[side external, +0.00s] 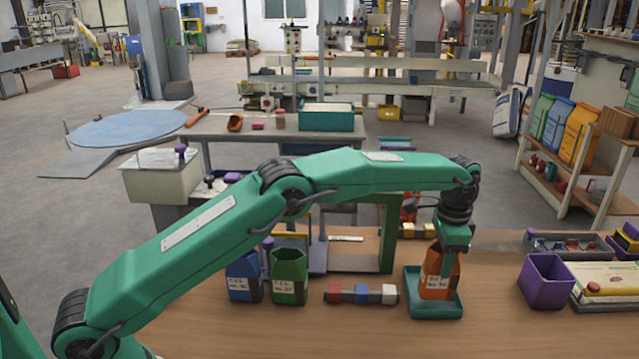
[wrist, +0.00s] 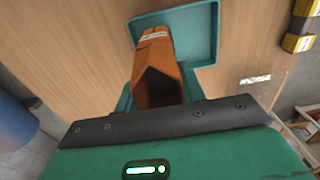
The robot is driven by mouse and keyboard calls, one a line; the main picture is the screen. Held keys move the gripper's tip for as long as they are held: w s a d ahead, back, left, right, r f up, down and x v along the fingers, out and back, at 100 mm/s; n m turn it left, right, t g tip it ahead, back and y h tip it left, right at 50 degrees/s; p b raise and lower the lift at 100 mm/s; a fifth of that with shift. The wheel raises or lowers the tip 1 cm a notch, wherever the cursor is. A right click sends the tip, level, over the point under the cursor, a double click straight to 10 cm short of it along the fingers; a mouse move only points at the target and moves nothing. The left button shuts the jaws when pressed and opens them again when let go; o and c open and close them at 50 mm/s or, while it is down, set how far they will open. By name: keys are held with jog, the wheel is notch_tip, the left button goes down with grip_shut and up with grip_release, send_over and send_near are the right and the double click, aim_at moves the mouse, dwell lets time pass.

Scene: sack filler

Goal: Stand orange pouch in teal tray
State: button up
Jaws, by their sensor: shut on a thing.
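The orange pouch (side external: 440,275) is upright with a white label, in or just above the teal tray (side external: 435,312). It shows below my gripper in the wrist view (wrist: 155,65), with its open top toward the camera. The tray's rim and floor show beside it in the wrist view (wrist: 205,30). My gripper (side external: 447,250) points down and is shut on the pouch's upper part. I cannot tell whether the pouch's base touches the tray floor.
A blue pouch (side external: 244,280) and a green pouch (side external: 288,277) stand to the left. A row of small blocks (side external: 361,294) lies between them and the tray. A purple bin (side external: 546,283) stands to the right. Bare wood lies in front of the tray.

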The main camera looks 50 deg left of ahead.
jog(key=shift+f, duration=1)
jog(key=o, duration=1)
jog(key=shift+o, duration=0.2)
jog(key=shift+r, duration=0.15)
jog(key=shift+r, duration=3.7)
jog(key=shift+r, duration=0.1)
